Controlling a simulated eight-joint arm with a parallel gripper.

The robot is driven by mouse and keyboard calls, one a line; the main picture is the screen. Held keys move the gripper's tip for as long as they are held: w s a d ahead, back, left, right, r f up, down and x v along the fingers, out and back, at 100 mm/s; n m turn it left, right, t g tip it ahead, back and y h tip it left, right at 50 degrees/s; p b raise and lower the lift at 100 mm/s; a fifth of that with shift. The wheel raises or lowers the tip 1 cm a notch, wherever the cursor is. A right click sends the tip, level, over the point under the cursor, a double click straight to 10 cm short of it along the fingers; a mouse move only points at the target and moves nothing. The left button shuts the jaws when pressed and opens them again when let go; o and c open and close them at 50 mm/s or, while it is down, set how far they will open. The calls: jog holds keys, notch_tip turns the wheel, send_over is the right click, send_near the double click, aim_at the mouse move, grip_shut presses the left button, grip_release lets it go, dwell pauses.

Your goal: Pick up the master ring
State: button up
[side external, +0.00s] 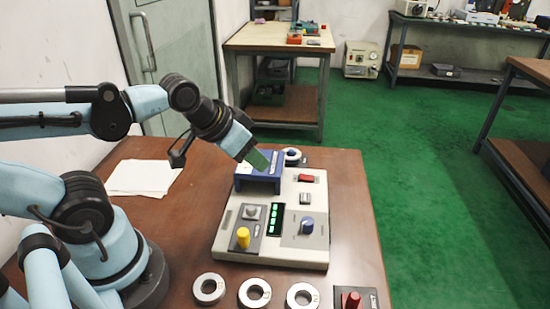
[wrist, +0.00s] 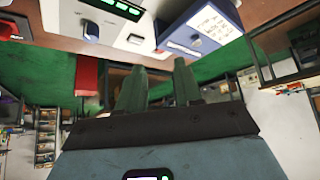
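Three steel rings lie in a row on the brown table in front of the tester in the side view: a left ring (side external: 209,289), a middle ring (side external: 254,293) and a right ring (side external: 302,297). Another ring-like piece (side external: 292,156) with a blue centre sits behind the tester. I cannot tell which one is the master ring. My gripper (side external: 260,160) is above the tester's blue block (side external: 258,180), tilted down to the right, well away from the front rings. In the wrist view its green fingers (wrist: 160,66) stand apart with nothing between them.
The white tester (side external: 275,220) has a yellow knob (side external: 243,237), a blue knob and a green display. A dark block with a red knob (side external: 351,299) is at the front right. White paper (side external: 143,177) lies at the left. The table right of the tester is clear.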

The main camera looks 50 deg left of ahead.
jog(key=o, duration=1)
jog(key=shift+w, duration=0.1)
jog(key=w+a+r+m+g, duration=0.1)
jog(key=w+a+r+g, duration=0.1)
jog(key=w+r, duration=0.25)
jog(key=m+g, duration=0.4)
jog(key=g, duration=0.1)
send_over(291, 151)
jog(key=f, duration=1.1)
jog(key=shift+w+a+f, duration=0.2)
jog(key=shift+a+f, duration=0.05)
jog(key=shift+f, duration=0.05)
jog(key=shift+s+d+f, duration=0.1)
jog(key=shift+f, duration=1.3)
jog(key=shift+d+f, duration=0.1)
jog(key=shift+f, duration=1.25)
